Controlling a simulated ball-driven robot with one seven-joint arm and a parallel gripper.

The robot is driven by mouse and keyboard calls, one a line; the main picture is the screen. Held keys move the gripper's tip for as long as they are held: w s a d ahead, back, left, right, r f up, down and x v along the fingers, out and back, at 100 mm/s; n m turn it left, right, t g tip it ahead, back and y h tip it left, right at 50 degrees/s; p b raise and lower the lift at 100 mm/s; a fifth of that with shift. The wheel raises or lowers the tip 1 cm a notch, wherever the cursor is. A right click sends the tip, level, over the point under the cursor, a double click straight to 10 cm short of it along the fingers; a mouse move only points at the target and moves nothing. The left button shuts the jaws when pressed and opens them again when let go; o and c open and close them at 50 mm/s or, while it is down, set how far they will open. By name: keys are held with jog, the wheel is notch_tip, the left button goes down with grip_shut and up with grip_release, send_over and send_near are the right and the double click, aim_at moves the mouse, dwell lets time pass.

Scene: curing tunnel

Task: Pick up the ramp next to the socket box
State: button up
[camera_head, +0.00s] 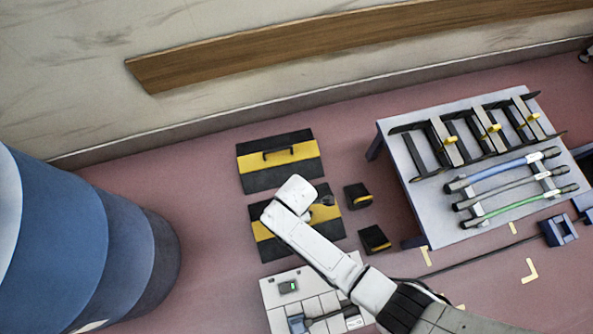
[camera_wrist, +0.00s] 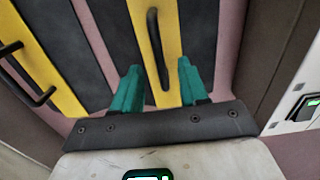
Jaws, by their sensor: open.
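The ramp next to the socket box (camera_head: 326,213) is a flat black panel with a yellow band, lying on the floor and partly hidden by my arm. In the wrist view the ramp (camera_wrist: 173,22) fills the middle, with its black bar handle (camera_wrist: 153,35) on the yellow band. My gripper (camera_wrist: 160,66) is open over this ramp, one teal finger on each side of the handle in the picture. It holds nothing. I cannot tell whether the fingers touch anything. The grey socket box (camera_head: 273,293) stands just below the ramp in the head view and shows at right in the wrist view (camera_wrist: 298,118).
A second, similar ramp (camera_head: 262,178) lies above, towards the wall. Two small black-and-yellow wedges (camera_head: 357,196) (camera_head: 374,239) lie to the right. A grey table (camera_head: 408,165) with racks and coloured rods stands farther right. A big blue drum (camera_head: 75,240) stands at left.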

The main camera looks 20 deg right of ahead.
notch_tip(320, 180, down, 2)
jog(key=shift+f+b, duration=0.15)
jog(key=shift+b, duration=0.3)
grip_shut()
dwell(1.0)
